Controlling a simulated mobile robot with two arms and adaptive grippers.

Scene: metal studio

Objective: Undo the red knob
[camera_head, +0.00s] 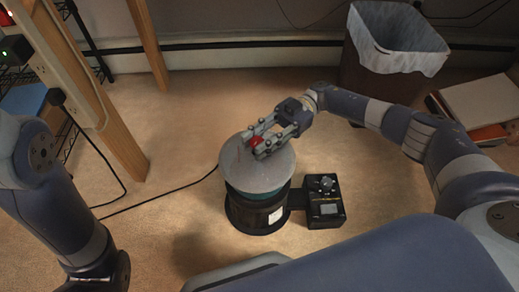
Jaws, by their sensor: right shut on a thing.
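The red knob (256,141) sits on top of a round grey disc (236,165) that caps a dark cylindrical device (258,212) on the floor. My right gripper (260,146) reaches in from the upper right and is shut on the red knob; its fingers hide part of the knob. My left arm comes down along the left edge of the head view, and its gripper is not in view.
A black control box (325,208) with a dial joins the device's right side. A black cable runs left across the floor. A lined bin (390,60) stands at the back right. Wooden posts (148,45) stand at the left. The floor in front of the device is clear.

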